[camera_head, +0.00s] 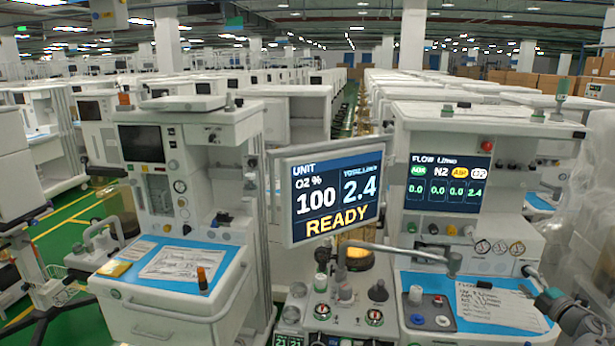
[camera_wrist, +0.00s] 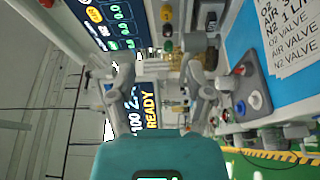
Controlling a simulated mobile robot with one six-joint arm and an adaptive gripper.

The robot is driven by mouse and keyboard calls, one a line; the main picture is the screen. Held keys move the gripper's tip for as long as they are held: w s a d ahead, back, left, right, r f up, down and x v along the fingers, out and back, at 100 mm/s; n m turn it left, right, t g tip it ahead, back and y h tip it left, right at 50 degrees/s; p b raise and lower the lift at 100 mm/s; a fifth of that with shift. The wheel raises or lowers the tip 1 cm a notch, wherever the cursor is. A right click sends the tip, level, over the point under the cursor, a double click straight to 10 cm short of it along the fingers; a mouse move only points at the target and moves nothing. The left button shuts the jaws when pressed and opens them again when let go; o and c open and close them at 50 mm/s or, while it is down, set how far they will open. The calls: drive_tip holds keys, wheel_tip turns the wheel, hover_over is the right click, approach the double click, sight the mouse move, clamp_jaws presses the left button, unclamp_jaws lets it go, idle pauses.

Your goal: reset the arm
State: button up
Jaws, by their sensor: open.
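My gripper (camera_wrist: 158,75) shows in the wrist view with its two grey fingers spread apart and nothing between them. Beyond the fingers is the tilted screen (camera_wrist: 150,105) reading READY, seen sideways. In the head view this unit screen (camera_head: 333,195) shows O2 100 % and a total of 2.4. A grey jointed part at the lower right of the head view looks like my arm, in front of the right cart; the fingers are not clear there.
The right cart's flow screen (camera_head: 447,182) shows 0.0, 0.0, 0.0 and 2.4. A written sheet (camera_head: 497,305) lies on its blue top. Knobs (camera_head: 376,291) and a bent grey tube stand near the middle. The left cart (camera_head: 190,322) carries papers and a small orange-capped bottle (camera_head: 202,278).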

drive_tip(key=w+a+r+m+g+h+p, duration=0.25)
drive_tip(key=w+a+m+h, duration=0.45)
drive_tip(key=m+h, duration=0.55)
drive_tip(key=a+f+m+g+y+p, duration=0.1)
drive_tip(key=a+f+m+g+y, duration=0.2)
drive_tip(key=a+f+m+g, duration=0.55)
drive_tip(key=s+a+f+g+y, duration=0.2)
drive_tip(key=s+a, duration=0.2)
drive_tip(key=a, duration=0.5)
drive_tip(key=s+a+f+n+g+y+p, duration=0.1)
drive_tip(key=s+a+f+g+y, duration=0.1)
drive_tip(key=a, duration=0.8)
drive_tip(key=s+a+f+n+g+y+p, duration=0.1)
drive_tip(key=s+a+f+g+y, duration=0.2)
drive_tip(key=s+a, duration=0.4)
drive_tip(key=a, duration=0.3)
drive_tip(key=shift+a+f, duration=0.15)
drive_tip(key=shift+a, duration=0.1)
drive_tip(key=shift+d, duration=0.1)
